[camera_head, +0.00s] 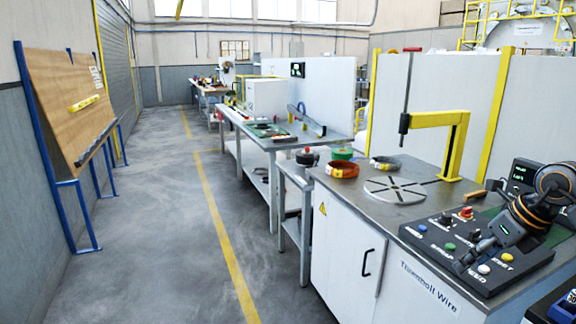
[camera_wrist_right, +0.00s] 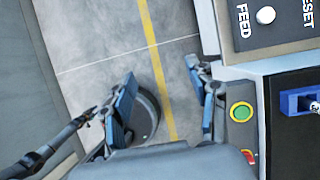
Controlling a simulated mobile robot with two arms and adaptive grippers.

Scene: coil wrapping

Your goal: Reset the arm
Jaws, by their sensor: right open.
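A yellow machine arm (camera_head: 455,140) stands on the dark workbench top, reaching left over a round slotted plate (camera_head: 395,190). A dark control panel (camera_head: 440,238) at the bench's near right carries blue, green, yellow and white buttons and a red mushroom button (camera_head: 466,213). In the right wrist view the white button (camera_wrist_right: 266,15) sits between the words FEED and RESET. My right gripper (camera_head: 473,254) appears above the panel in the head view and hides part of it. In the wrist view its fingers (camera_wrist_right: 168,98) are apart with nothing between them. My left gripper does not show.
An orange coil (camera_head: 342,170) and another coil (camera_head: 385,163) lie on the bench. Green (camera_wrist_right: 241,112) and red buttons sit beside a blue fixture (camera_wrist_right: 300,101) in the wrist view. A wooden board (camera_head: 70,100) stands left. The grey floor aisle (camera_head: 160,240) is clear.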

